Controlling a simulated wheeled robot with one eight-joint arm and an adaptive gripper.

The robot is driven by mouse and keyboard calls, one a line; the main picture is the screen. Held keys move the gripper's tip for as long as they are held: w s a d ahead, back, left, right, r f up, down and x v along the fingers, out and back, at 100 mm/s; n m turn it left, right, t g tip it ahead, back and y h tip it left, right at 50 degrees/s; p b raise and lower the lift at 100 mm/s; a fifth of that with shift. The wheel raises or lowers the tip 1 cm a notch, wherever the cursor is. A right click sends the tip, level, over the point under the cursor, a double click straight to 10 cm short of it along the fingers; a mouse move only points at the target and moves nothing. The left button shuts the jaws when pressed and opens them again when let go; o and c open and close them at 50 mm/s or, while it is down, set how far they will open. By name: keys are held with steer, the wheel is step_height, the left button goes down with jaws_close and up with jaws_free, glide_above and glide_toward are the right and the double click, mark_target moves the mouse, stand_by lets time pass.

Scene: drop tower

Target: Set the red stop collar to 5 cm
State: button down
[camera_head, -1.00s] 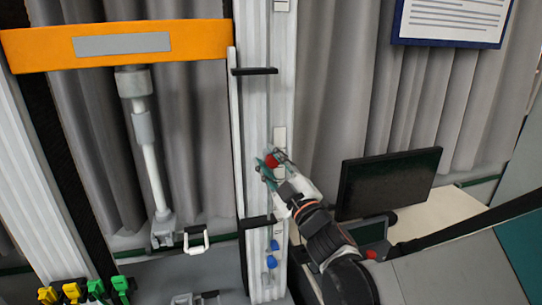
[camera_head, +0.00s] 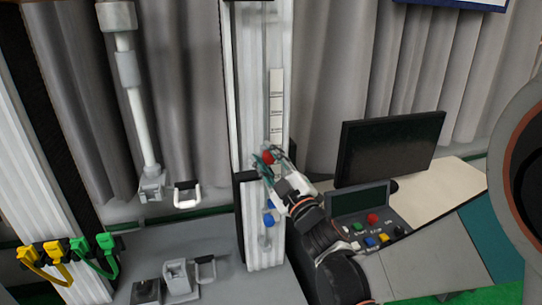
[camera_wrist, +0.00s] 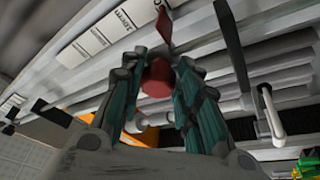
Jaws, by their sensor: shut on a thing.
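The red stop collar (camera_head: 268,157) is on the slim rod along the front of the white column, above the blue parts. My gripper (camera_head: 266,162) is shut on it from the lower right. In the wrist view the round red collar (camera_wrist: 157,80) sits between the teal fingers of my gripper (camera_wrist: 160,85), and a red pointer (camera_wrist: 165,28) sticks out beyond them toward the column. A white scale strip (camera_head: 276,95) with dark marks runs along the column; its labels (camera_wrist: 122,18) show in the wrist view, too blurred to read surely. The fingers partly hide the collar.
Two blue parts (camera_head: 268,220) sit lower on the rod. A control box (camera_head: 362,215) with coloured buttons and a dark monitor (camera_head: 388,150) stand to the right. A white post tool with a handle (camera_head: 187,194) hangs left. Yellow and green clamps (camera_head: 105,242) are at far left.

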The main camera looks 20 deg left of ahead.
steer(key=shift+d, duration=0.1)
steer(key=c, duration=1.3)
jaws_free()
steer(key=shift+w, duration=0.1)
steer(key=v, duration=0.7)
steer(key=shift+s+d, duration=0.15)
steer(key=shift+s, duration=0.1)
